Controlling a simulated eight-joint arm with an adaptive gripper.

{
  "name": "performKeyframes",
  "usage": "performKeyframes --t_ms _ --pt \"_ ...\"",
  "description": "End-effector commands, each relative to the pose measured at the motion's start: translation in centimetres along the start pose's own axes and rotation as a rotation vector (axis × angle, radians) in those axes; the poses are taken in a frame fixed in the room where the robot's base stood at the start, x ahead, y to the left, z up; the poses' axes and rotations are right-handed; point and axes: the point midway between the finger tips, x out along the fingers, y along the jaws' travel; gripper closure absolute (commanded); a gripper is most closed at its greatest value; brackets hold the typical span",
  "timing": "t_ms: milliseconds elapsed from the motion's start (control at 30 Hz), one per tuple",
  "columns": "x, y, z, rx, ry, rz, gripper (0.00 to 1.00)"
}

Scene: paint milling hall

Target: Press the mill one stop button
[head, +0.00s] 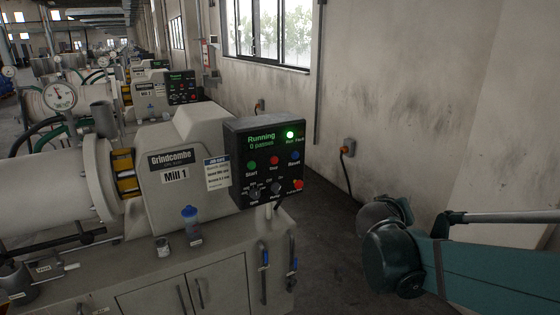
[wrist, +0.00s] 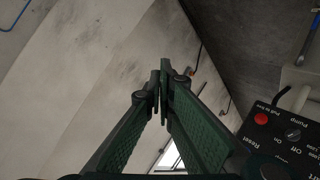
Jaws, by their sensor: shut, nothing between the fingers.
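The Mill 1 control box (head: 264,140) stands on the mill's right end in the head view. Its screen reads "Running, 0 passes" and a green lamp (head: 290,135) is lit. Below the screen sit a green Start button (head: 252,165), a red Stop button (head: 274,160) and a blue Reset button (head: 295,155). My gripper (wrist: 160,88) is shut and empty in the wrist view, apart from the box. The box's lower part (wrist: 272,145) shows there at the bottom right; the Stop button cannot be made out.
A red mushroom button (head: 298,185), also in the wrist view (wrist: 261,118), sits low on the box near the knobs (head: 277,188). Open floor lies between box and wall (head: 410,100).

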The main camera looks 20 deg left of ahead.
Motion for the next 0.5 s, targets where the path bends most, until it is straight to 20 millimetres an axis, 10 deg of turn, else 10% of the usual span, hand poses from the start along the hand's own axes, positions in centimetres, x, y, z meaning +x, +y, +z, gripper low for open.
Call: performKeyframes --t_ms 500 --pt "2.5 -5.7 -7.7 -0.081 0.147 0.055 1.00"
